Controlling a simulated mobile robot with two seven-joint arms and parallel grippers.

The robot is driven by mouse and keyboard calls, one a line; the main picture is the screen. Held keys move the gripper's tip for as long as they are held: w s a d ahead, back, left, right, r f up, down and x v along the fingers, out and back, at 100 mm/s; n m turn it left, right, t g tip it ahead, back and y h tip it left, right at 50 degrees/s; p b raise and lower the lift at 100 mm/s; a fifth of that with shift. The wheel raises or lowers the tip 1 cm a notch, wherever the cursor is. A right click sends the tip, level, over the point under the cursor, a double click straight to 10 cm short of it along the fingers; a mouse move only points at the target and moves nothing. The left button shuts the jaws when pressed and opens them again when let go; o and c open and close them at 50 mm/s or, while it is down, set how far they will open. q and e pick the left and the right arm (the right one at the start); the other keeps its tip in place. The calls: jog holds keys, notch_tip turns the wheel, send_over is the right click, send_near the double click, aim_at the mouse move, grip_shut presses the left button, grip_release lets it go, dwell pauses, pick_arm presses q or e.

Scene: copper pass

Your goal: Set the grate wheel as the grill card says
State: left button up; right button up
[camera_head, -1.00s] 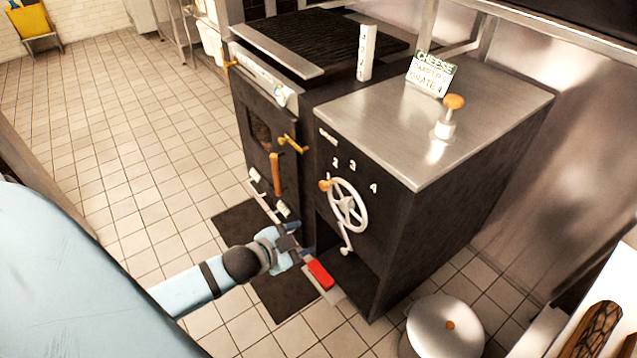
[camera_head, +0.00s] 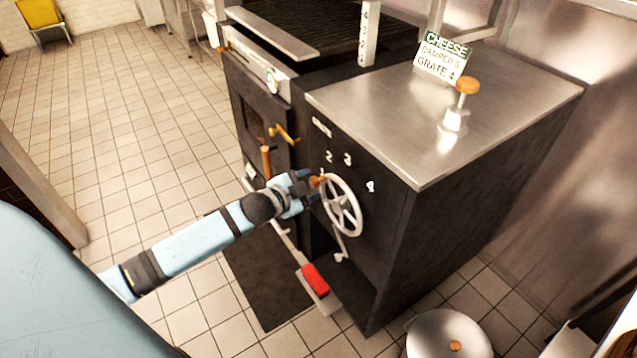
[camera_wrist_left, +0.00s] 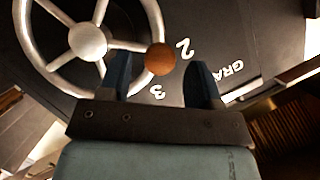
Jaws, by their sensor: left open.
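The grate wheel (camera_head: 342,206) is a pale spoked handwheel on the dark front of the steel-topped cabinet. Its orange knob (camera_head: 318,181) is at the wheel's upper left, near the low end of the white numbers (camera_head: 347,159). The grill card (camera_head: 443,58) stands on the cabinet top and reads CHEESE, a damper line and GRATE 4. My left gripper (camera_head: 311,186) is at the knob. In the left wrist view the knob (camera_wrist_left: 160,59) sits between the open fingertips, not clamped. The fingers partly hide the wheel rim there. My right gripper is not in view.
A white post with numbers (camera_head: 367,32) stands beside the grill. An orange-topped lever (camera_head: 466,88) rises from the cabinet top. A red-handled piece (camera_head: 315,279) lies low below the wheel. A round pale bin (camera_head: 450,335) stands on the floor at right.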

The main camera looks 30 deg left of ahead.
pick_arm(q)
jog(key=shift+b+x, duration=0.3)
jog(key=shift+x, duration=2.1)
grip_shut()
